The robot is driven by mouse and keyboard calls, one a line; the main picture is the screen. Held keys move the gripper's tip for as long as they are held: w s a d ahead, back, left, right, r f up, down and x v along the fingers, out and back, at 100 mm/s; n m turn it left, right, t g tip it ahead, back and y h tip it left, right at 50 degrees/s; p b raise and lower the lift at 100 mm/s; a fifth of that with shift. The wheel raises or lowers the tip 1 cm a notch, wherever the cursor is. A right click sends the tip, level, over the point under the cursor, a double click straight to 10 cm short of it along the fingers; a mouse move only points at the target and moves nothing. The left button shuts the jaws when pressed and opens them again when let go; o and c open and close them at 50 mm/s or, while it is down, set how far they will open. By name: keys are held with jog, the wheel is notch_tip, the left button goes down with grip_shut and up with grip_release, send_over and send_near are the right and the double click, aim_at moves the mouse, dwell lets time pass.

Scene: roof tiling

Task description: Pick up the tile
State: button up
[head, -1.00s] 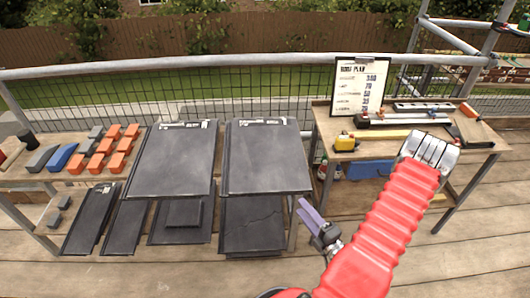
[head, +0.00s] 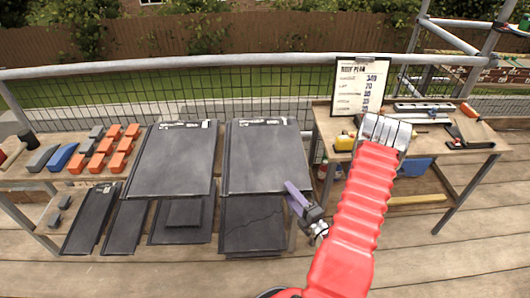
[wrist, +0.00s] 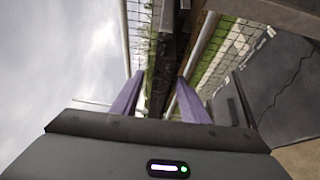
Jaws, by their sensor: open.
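Two large dark grey tiles lie side by side on the rack's upper level, a left tile (head: 172,162) and a right tile (head: 262,160). My gripper (head: 288,190) is open and empty, with purple fingers near the front right corner of the right tile. In the wrist view, the fingers (wrist: 160,78) stand apart with a dark edge behind the gap; I cannot tell whether it is the tile's. A cracked tile (head: 252,222) lies lower, below the right tile; its crack also shows in the wrist view (wrist: 285,80).
More dark tiles (head: 92,218) lie low at left. Orange blocks (head: 105,148) and a blue block (head: 58,156) sit on the left bench. A right workbench (head: 465,150) holds a clipboard (head: 360,88), a yellow tool (head: 344,142) and long tools. A rail runs behind.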

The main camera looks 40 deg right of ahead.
aim_at(281, 185)
jog(key=shift+w, duration=0.15)
jog(key=w, duration=0.4)
jog(key=shift+a, duration=0.2)
jog(key=shift+w+d, duration=0.15)
jog(key=shift+w, duration=0.4)
jog(key=shift+c, duration=0.3)
grip_shut()
dwell(1.2)
